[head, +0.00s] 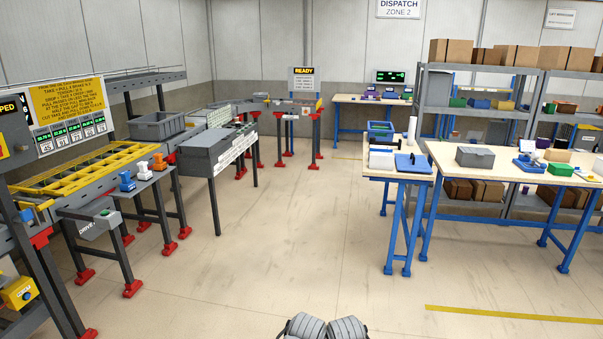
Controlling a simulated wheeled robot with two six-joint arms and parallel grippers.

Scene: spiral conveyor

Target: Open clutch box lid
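No label reading "clutch" is legible, so I cannot tell which box is the clutch box. A grey box marked "DRIVE" (88,228) hangs low under the left conveyor frame, partly behind a leg. A long grey cabinet (215,148) on legs, with white labels along its side, stands left of centre; its top looks closed. A grey closed box (475,156) sits on the right workbench. Neither of my grippers is in view; only grey rounded parts of my own body show at the bottom edge.
The yellow-railed conveyor (75,178) runs along the left, with a yellow box with a blue button (19,293) at lower left. Blue-legged benches (500,168) and grey shelves (505,103) stand right. The middle floor (300,230) is clear.

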